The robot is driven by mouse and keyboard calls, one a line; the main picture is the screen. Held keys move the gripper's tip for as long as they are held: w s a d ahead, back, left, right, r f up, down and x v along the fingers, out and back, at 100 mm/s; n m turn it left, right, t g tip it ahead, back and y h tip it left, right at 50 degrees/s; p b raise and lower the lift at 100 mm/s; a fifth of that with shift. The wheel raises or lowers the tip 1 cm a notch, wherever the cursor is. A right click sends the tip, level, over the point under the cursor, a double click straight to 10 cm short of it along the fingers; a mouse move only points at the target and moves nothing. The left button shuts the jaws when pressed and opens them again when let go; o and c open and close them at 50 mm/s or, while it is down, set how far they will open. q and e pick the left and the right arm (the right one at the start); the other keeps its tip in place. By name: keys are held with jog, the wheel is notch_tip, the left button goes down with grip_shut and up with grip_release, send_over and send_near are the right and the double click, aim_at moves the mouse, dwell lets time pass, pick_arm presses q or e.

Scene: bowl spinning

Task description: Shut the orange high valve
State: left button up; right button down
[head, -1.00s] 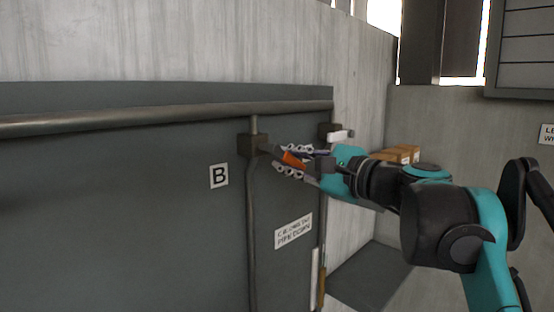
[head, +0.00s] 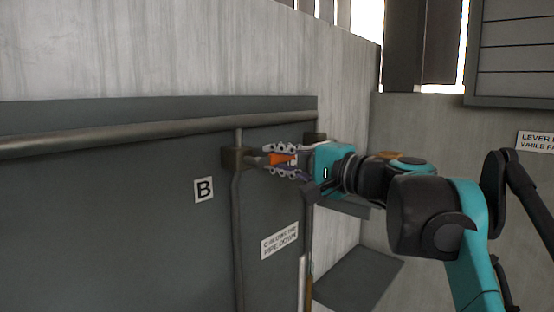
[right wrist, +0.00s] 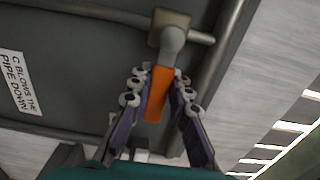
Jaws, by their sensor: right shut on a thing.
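The orange valve lever (head: 282,159) sticks out to the right from a dark square valve body (head: 237,158) on the pipe beside the B label. It also shows in the right wrist view (right wrist: 159,92), joined to a grey stem on the valve body (right wrist: 172,29). My right gripper (head: 283,160) is shut on the orange lever, with one finger on each side of it. In the right wrist view the fingers (right wrist: 158,88) flank the lever's sides. My left gripper is not in view.
A horizontal pipe (head: 130,134) runs along the dark wall panel, and a vertical pipe drops from the valve body. A second dark valve body (head: 315,138) is behind my right gripper. A "B" label (head: 204,190) and a pipe sign (head: 280,240) are on the panel.

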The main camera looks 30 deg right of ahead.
dwell(0.4)
jog(key=c, duration=1.4)
grip_release()
jog(key=shift+a, duration=0.1)
